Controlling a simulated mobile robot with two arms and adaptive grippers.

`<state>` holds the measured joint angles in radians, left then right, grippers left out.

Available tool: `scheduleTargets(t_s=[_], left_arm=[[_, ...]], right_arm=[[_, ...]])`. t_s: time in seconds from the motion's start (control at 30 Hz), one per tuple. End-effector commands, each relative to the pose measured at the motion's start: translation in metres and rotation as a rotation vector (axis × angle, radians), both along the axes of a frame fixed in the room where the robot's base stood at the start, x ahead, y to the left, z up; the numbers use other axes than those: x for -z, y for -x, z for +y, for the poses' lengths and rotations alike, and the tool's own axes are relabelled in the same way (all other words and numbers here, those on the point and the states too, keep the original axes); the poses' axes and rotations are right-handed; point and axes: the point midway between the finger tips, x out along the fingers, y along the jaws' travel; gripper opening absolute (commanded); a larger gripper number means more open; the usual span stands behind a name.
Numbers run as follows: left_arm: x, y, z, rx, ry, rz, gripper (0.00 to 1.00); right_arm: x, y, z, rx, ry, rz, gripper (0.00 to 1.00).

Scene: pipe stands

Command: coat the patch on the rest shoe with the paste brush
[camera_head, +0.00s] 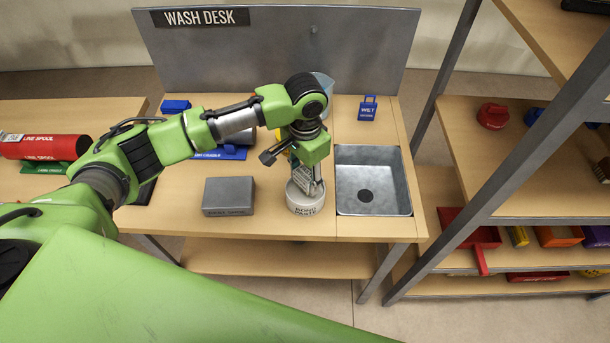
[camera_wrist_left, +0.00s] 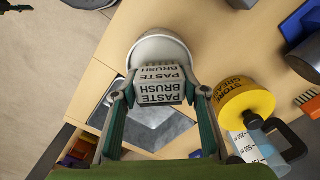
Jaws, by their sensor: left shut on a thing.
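My left gripper (camera_head: 309,184) points down over the white round tub (camera_head: 304,204), whose label seems to read bond paste, on the wash desk. In the left wrist view its two fingers (camera_wrist_left: 160,86) are shut on the paste brush (camera_wrist_left: 157,94), a pale block lettered "PASTE BRUSH". The tub's round rim (camera_wrist_left: 160,42) shows just beyond the brush. The brush's lower end is hidden, so I cannot tell if it touches the paste. A grey metal block (camera_head: 229,195) sits left of the tub; its front label is too small to read surely. I see no clear patch on it.
A sink (camera_head: 374,181) is set into the desk right of the tub. A blue "WET" tag (camera_head: 368,108) stands behind it. A translucent jug (camera_head: 324,83) and a yellow container (camera_wrist_left: 245,102) stand near my wrist. A shelf rack (camera_head: 500,150) rises at the right.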

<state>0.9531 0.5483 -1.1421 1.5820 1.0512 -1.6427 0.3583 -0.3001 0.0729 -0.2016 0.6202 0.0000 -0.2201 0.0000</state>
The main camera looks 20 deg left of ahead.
Motion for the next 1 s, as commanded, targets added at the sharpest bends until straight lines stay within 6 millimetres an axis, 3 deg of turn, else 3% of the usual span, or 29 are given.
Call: scheduleTargets(t_s=[1.0], left_arm=[[0.015,0.0,0.0,0.0,0.001,0.0,0.23]], right_arm=[[-0.001,-0.001,-0.009,0.0,0.01,-0.001,0.4]])
